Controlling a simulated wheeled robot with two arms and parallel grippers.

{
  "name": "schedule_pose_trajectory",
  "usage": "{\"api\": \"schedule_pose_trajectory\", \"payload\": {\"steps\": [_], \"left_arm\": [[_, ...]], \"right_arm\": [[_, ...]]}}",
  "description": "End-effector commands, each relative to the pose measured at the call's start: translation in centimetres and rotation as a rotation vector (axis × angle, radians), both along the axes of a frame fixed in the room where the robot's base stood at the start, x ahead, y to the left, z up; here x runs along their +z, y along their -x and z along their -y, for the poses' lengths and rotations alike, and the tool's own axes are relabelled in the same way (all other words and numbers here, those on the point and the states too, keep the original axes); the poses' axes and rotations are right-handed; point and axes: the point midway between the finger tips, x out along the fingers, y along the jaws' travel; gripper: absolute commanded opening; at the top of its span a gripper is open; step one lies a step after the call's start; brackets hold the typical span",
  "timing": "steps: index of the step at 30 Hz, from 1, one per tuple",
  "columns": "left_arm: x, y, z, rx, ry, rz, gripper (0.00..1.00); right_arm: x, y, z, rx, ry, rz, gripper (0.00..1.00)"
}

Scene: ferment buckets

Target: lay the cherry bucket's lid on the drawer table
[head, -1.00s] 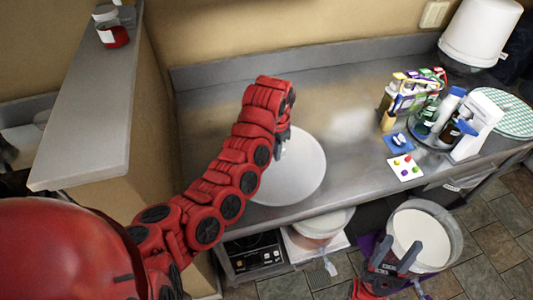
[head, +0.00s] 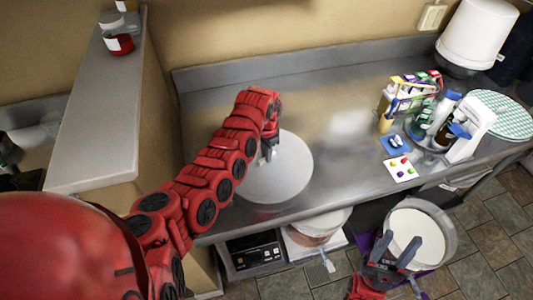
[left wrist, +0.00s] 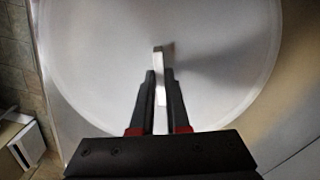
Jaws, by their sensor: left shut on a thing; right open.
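The round white lid (head: 285,182) is over the front left part of the steel table (head: 330,150); I cannot tell whether it touches the top. My left gripper (head: 268,153) is above the lid. In the left wrist view, the lid (left wrist: 220,60) fills most of the picture, and my left gripper (left wrist: 160,88) is shut on its pale upright handle (left wrist: 159,62). An open bucket (head: 446,222) with pale contents stands at the lower right. My right gripper (head: 399,254) is open and empty in front of it, overlapping its near rim.
At the table's right are a bottle carousel with a white dispenser (head: 472,128), a card with coloured dots (head: 400,168) and a green checked round mat (head: 505,115). A white bucket (head: 475,32) is behind. The table's back middle is clear.

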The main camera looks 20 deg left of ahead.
Motion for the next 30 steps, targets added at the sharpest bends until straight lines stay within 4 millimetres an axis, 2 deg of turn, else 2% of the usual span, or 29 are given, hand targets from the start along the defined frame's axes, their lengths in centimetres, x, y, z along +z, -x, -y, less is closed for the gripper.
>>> {"api": "schedule_pose_trajectory", "payload": {"steps": [9,10,14,23,27,28,30], "left_arm": [[-1.0,0.0,0.0,0.000,-0.001,-0.001,0.00],[-0.9,0.0,0.0,0.000,-0.001,-0.001,0.19],[-0.9,0.0,0.0,0.000,-0.001,-0.001,0.42],[-0.8,0.0,0.0,0.000,0.000,0.000,0.43],[0.6,-0.1,0.0,0.000,0.000,0.002,0.43],[0.5,-0.2,0.0,0.000,0.000,0.005,0.43],[1.6,-0.2,-0.1,0.001,-0.001,0.006,0.43]], "right_arm": [[-0.6,0.0,0.0,0.000,0.000,0.000,0.47],[-0.5,0.0,0.0,0.000,0.000,0.000,0.47],[-0.5,0.0,0.0,0.000,0.000,0.000,0.47],[-0.4,0.0,0.0,0.000,0.000,0.000,0.47],[0.4,0.0,0.0,0.000,0.000,0.000,0.47],[-0.3,0.0,0.0,0.000,0.000,0.000,0.47],[-1.0,0.0,0.0,0.000,0.000,0.000,0.47]]}}
